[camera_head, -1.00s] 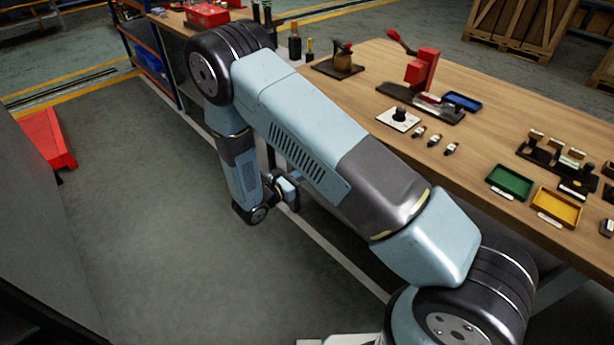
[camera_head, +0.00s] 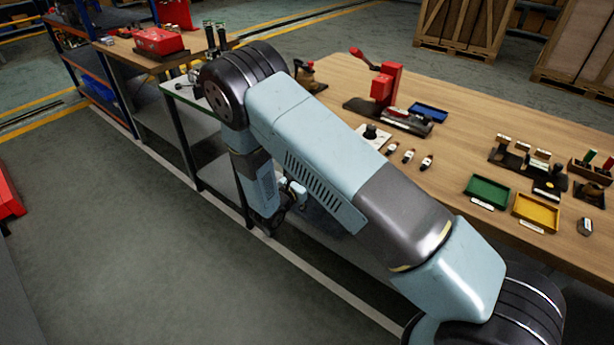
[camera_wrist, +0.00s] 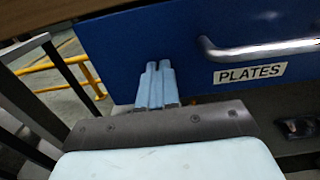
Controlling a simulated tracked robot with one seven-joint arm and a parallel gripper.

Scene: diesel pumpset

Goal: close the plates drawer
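The plates drawer (camera_wrist: 193,40) shows in the wrist view as a blue front with a white "PLATES" label (camera_wrist: 250,73) and a metal bar handle (camera_wrist: 255,48). My gripper (camera_wrist: 157,66) has its two pale blue fingers side by side, shut with nothing between them. The fingertips are in front of the drawer front, left of the handle; I cannot tell if they touch it. In the head view my arm hides the drawer, and my gripper (camera_head: 292,190) is small and partly hidden beside the bench. How far the drawer stands out cannot be seen.
The wooden workbench (camera_head: 470,135) holds a green tray (camera_head: 488,189), a yellow tray (camera_head: 536,211), a blue tray (camera_head: 428,112) and a red press (camera_head: 385,83). Dark frame legs (camera_wrist: 62,75) stand left of the drawer. The grey floor (camera_head: 150,260) in front is clear.

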